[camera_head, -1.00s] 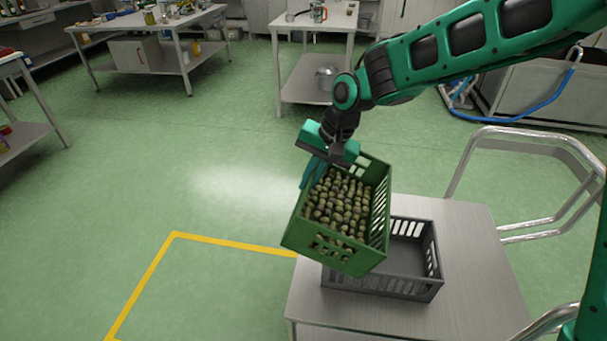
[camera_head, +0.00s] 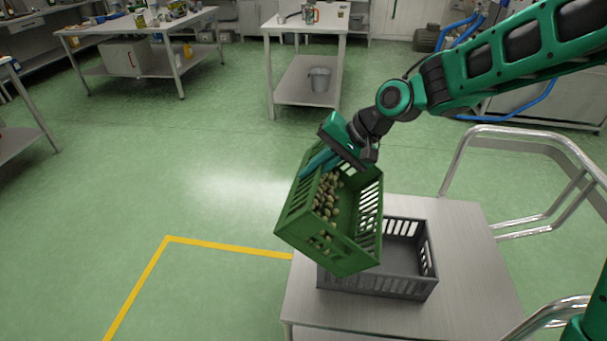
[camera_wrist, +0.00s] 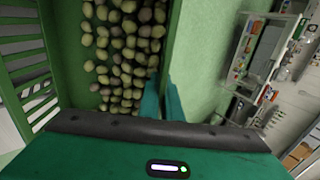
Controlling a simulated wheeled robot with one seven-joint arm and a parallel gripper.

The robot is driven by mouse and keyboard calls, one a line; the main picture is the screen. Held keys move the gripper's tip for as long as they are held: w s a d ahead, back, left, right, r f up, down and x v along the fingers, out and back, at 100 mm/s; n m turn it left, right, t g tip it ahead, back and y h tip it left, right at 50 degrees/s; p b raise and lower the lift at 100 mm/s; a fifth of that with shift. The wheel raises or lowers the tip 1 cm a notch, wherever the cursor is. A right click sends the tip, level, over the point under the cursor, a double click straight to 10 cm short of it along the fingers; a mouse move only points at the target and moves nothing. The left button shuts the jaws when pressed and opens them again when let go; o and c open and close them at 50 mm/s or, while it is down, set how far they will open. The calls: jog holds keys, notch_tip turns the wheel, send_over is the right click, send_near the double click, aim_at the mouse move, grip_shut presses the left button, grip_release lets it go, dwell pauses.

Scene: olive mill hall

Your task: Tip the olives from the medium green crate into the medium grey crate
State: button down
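The medium green crate (camera_head: 330,253) hangs tilted in the head view, over the left part of the medium grey crate and the table's left edge. Olives (camera_head: 327,196) lie gathered along its left side, leaving the right side of its inside bare. My gripper (camera_head: 314,165) is shut on its left wall, and the wrist view shows the fingers (camera_wrist: 163,100) on either side of that wall, with olives (camera_wrist: 120,50) beside it. The medium grey crate (camera_head: 385,286) stands upright on the steel table. Its visible inside is empty; its left part is hidden by the green crate.
The steel table (camera_head: 460,290) has bare top to the right of the grey crate. Bent metal rails (camera_head: 520,132) stand along its right side. A yellow floor line (camera_head: 225,247) lies to the left. Open green floor separates this table from the work tables (camera_head: 300,85) behind.

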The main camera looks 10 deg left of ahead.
jog(key=shift+d+r+y, duration=0.9)
jog(key=shift+d+y, duration=0.05)
jog(key=shift+y, duration=0.05)
jog(key=s+d+t+y, duration=0.1)
jog(key=d+y, duration=0.9)
jog(key=d, duration=0.6)
jog(key=shift+s+d+r+y, duration=0.2)
jog(key=shift+s+d+y, duration=0.05)
jog(key=shift+d+y, duration=0.15)
dwell(0.5)
dwell(1.8)
jog(key=shift+s, duration=0.1)
